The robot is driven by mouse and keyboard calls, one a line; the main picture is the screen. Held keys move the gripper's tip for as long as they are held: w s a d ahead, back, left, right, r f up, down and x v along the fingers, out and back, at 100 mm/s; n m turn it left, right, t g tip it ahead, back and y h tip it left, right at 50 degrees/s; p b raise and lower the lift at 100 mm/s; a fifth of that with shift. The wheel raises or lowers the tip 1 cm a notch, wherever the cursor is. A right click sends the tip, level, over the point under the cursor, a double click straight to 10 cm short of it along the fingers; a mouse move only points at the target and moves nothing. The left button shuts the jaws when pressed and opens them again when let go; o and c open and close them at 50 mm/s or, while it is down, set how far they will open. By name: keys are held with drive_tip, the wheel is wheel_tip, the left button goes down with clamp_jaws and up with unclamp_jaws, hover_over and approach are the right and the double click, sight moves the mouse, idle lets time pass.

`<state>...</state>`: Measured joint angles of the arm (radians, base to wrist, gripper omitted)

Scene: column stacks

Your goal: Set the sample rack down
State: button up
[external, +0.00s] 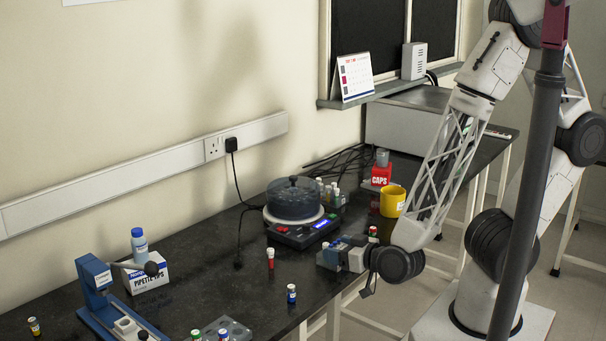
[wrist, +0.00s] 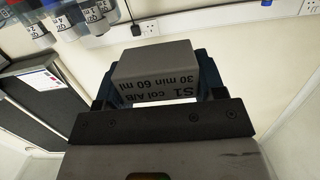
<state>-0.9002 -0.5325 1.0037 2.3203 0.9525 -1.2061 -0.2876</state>
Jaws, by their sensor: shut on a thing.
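My gripper (external: 335,254) is shut, low over the front edge of the black bench. In the wrist view a grey block with black printed text (wrist: 152,63) sits between its dark fingers; the text appears upside down. I take this block for the sample rack, but its full shape is hidden by my gripper. I cannot tell whether its underside touches the bench. A rack of several capped vials (external: 332,192) stands beside the centrifuge. A grey rack (external: 238,328) with vials stands at the bottom edge of the external view.
The centrifuge (external: 294,205) stands behind my gripper. A yellow mug (external: 393,201) and red caps box (external: 381,174) are behind right. Bare bench (external: 215,283) lies at left.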

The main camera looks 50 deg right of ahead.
drive_tip(key=s+d+f, duration=0.1)
drive_tip(key=s, duration=0.1)
drive_tip(key=s+d, duration=0.2)
drive_tip(key=s, duration=0.1)
drive_tip(key=s+d+f, duration=0.1)
drive_tip(key=s, duration=0.1)
drive_tip(key=shift+s+d+f, duration=0.2)
drive_tip(key=shift+d+f, duration=0.1)
drive_tip(key=shift+w+a, duration=0.1)
drive_tip(key=shift+w, duration=0.05)
hover_over(310, 278)
drive_tip(key=s+d, duration=0.1)
drive_tip(key=s, duration=0.1)
drive_tip(key=shift+w+f, duration=0.2)
drive_tip(key=shift+f, duration=0.45)
drive_tip(key=shift+w+a+f, duration=0.1)
drive_tip(key=shift+w+a, duration=0.25)
drive_tip(key=shift+w, duration=0.25)
drive_tip(key=shift+w+a+f, duration=0.1)
drive_tip(key=shift+w+f, duration=0.05)
drive_tip(key=shift+f, duration=0.65)
drive_tip(key=shift+w+a+f, duration=0.1)
drive_tip(key=shift+f, duration=0.65)
drive_tip(key=shift+f, duration=0.15)
